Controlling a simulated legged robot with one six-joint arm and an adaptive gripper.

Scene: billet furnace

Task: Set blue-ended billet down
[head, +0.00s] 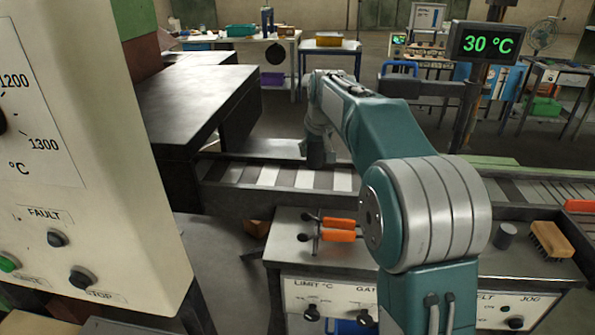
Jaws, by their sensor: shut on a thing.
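My gripper (318,152) is a small dark shape at the end of my teal and grey arm, low over the roller conveyor (260,176). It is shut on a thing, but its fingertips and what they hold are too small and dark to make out. No blue end of a billet shows clearly; the blue-ended billet is hidden or too small to tell. I cannot tell whether what is held touches the rollers.
A dark furnace-like block (190,95) stands left of the conveyor. In front is a control bench (290,255) with orange-handled tools (338,230), a grey cylinder (506,235) and a brush (551,240). A white control panel (75,150) fills the near left. A display (487,42) reads 30 °C.

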